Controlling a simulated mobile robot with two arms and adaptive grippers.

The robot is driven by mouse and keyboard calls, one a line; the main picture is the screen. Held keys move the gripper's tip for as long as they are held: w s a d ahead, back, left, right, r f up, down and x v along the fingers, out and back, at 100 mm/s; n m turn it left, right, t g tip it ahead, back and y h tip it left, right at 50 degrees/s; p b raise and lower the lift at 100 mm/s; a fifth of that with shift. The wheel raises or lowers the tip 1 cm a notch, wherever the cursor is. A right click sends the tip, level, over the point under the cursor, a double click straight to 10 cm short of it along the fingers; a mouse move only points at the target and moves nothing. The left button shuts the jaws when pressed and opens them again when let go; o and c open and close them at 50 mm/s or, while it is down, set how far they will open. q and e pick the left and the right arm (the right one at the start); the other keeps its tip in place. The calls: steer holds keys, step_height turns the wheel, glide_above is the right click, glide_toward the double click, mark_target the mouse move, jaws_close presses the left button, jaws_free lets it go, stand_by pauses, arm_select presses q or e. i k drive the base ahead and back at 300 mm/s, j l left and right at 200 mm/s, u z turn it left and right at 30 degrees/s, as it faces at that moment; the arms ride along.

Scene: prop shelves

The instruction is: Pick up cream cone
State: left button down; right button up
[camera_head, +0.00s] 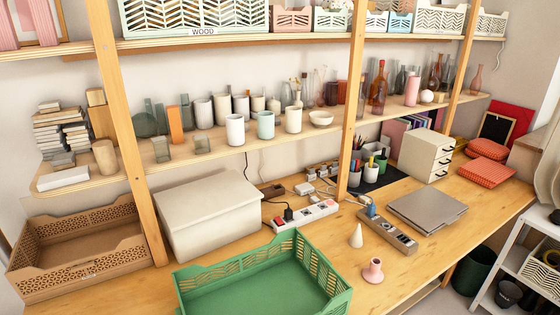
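A small cream cone (356,237) stands upright on the wooden desk, right of the middle of the head view. It is just behind and left of a pink candle-holder-like piece (373,270) and left of a grey power strip (387,232). A green crate (262,284) is to its left and nearer to me. Nothing covers the cone. Neither of my grippers shows in this view.
A white power strip (301,214) with a black plug lies behind the crate. A closed grey laptop (427,208) lies to the right. A wooden shelf post (351,110) rises behind the cone. A large beige box (207,216) stands left. The desk right of the pink piece is clear.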

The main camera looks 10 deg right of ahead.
mark_target(355, 240)
steer(key=l+u, duration=0.45)
steer(key=i+l+u, duration=0.1)
steer(key=l+u, duration=0.35)
steer(key=j, duration=0.1)
